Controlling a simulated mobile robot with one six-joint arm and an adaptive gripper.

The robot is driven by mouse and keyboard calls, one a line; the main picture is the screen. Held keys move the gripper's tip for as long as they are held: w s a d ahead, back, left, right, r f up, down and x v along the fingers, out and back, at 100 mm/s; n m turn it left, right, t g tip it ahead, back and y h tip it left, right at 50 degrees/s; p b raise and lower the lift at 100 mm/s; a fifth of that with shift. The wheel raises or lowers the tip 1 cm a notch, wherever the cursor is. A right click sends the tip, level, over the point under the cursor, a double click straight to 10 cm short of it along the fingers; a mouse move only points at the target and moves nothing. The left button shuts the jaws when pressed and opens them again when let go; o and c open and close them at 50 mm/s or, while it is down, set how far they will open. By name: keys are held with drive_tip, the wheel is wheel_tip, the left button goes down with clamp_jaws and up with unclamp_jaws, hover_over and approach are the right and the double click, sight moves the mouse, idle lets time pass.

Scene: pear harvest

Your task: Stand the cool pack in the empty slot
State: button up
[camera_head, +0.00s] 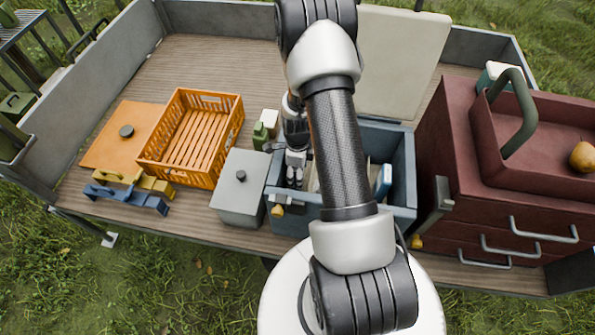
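A blue-grey open box (403,156) stands on the wooden trailer bed at the centre, its cream lid (402,62) raised behind it. A blue and white slab (383,181), which looks like a cool pack, stands near the box's right side. My gripper (294,182) points down into the left part of the box. Its fingertips look close together, but they are too small to tell whether they are shut or hold anything. My arm covers the middle of the box, so the slots there are hidden and I cannot tell which one is empty.
A grey lidded box (238,190) stands close left of the open box. An orange crate (225,138) and an orange board (118,140) lie further left. A dark red drawer cabinet (455,150) is close on the right. Small green and white containers (266,127) stand behind the grey box.

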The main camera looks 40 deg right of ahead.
drive_tip(key=shift+f, duration=0.15)
drive_tip(key=o, duration=1.3)
drive_tip(key=shift+c, duration=0.2)
wheel_tip(320, 180, up, 13)
drive_tip(key=p, duration=0.2)
drive_tip(key=shift+f+p, duration=0.2)
drive_tip(key=shift+p, duration=0.1)
drive_tip(key=s+a+r+n+t, duration=0.1)
drive_tip(key=a+r+n, duration=0.45)
drive_tip(key=r, duration=0.45)
drive_tip(key=s+a+r+n+t, duration=0.1)
drive_tip(key=s+a+r+n, duration=0.1)
drive_tip(key=a+r+n, duration=0.6)
drive_tip(key=s+a+r+n+t, duration=0.2)
drive_tip(key=s+a+r+n, duration=0.3)
drive_tip(key=s+r+n, duration=0.6)
drive_tip(key=s+n, duration=0.2)
drive_tip(key=n, duration=0.1)
drive_tip(key=shift+s+a+r+t, duration=0.15)
drive_tip(key=shift+s+r+t, duration=0.15)
drive_tip(key=shift+r, duration=0.1)
